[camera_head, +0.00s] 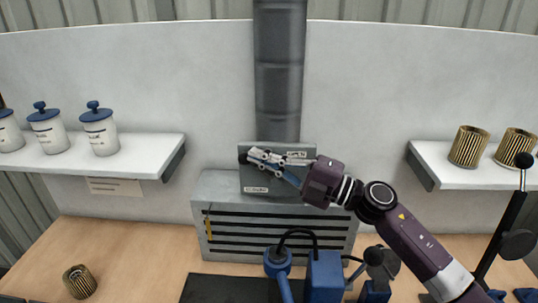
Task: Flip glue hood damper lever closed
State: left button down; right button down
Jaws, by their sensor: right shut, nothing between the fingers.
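The glue hood is a grey slatted box (213,190) on the bench, with a dark round duct (279,80) rising behind it. A grey damper plate (306,152) with small labels stands at the duct's foot. My left gripper is not in view.
Lidded white jars (100,130) stand on the left shelf (150,147), and pleated cartridges (468,147) on the right shelf (432,165). Another cartridge (79,282) is at the bench's front left. Blue equipment (325,276) and a dark mat (225,290) are in front of the hood.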

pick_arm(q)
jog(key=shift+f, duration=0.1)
pick_arm(e)
jog(key=shift+a+f, duration=0.4)
jog(key=shift+a, duration=0.25)
